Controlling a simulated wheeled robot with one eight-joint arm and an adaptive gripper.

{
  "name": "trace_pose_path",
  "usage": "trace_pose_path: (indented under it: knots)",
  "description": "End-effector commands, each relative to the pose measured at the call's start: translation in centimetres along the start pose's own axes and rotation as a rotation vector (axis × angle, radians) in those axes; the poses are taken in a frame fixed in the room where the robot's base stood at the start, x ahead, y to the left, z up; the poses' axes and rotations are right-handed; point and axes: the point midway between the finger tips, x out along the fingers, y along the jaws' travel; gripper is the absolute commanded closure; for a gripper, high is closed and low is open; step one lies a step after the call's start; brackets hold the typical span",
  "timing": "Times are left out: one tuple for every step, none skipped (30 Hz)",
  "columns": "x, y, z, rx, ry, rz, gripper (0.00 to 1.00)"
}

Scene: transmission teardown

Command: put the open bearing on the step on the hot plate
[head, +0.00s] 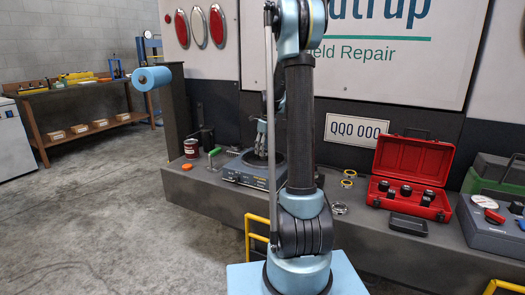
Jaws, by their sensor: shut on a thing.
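The hot plate (243,177) is a grey-blue box with a dark round top, standing on the long dark step (215,194) left of my arm. My gripper (261,153) points down over the dark top, with its fingers close together. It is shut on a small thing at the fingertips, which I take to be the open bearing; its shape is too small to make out. I cannot tell whether the held thing touches the plate. Yellowish rings (346,183) and a silver ring (339,209) lie on the step right of my arm. My arm hides part of the hot plate's right side.
A green-handled tool (213,152), a red can (191,148) and an orange disc (187,167) are left of the hot plate. An open red case (411,165), a black block (408,224) and a grey-blue device (490,225) stand at right. Yellow rails (258,222) edge the front.

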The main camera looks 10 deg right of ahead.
Motion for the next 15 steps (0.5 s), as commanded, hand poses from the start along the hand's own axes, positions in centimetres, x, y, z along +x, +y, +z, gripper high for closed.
trace_pose_path:
  knots:
    - [-0.03, -0.01, 0.01, 0.0, 0.0, 0.0, 0.79]
    - [-0.04, -0.01, 0.01, 0.0, 0.0, 0.0, 0.79]
    - [-0.04, -0.01, 0.01, 0.0, 0.0, 0.0, 0.79]
    - [-0.04, -0.01, 0.01, 0.0, 0.0, 0.0, 0.79]
    - [-0.03, -0.01, 0.01, 0.0, 0.0, 0.0, 0.79]
    - [0.02, -0.02, 0.0, 0.0, 0.0, 0.0, 0.79]
    - [0.09, -0.02, 0.0, 0.0, 0.0, 0.0, 0.79]
    - [0.13, -0.03, 0.0, 0.0, 0.0, 0.0, 0.47]
    - [0.11, -0.02, 0.0, 0.0, 0.0, 0.0, 0.38]
    - [0.1, -0.03, 0.0, 0.0, 0.0, 0.0, 0.31]
    - [0.1, -0.02, 0.0, 0.0, 0.0, 0.0, 0.29]
    - [0.1, -0.02, 0.0, 0.0, 0.0, 0.0, 0.29]
    - [0.1, -0.03, -0.01, 0.0, 0.0, 0.0, 0.29]
    - [0.09, -0.03, 0.0, 0.0, 0.0, 0.0, 0.29]
    - [0.09, -0.02, 0.0, 0.0, 0.0, 0.0, 0.29]
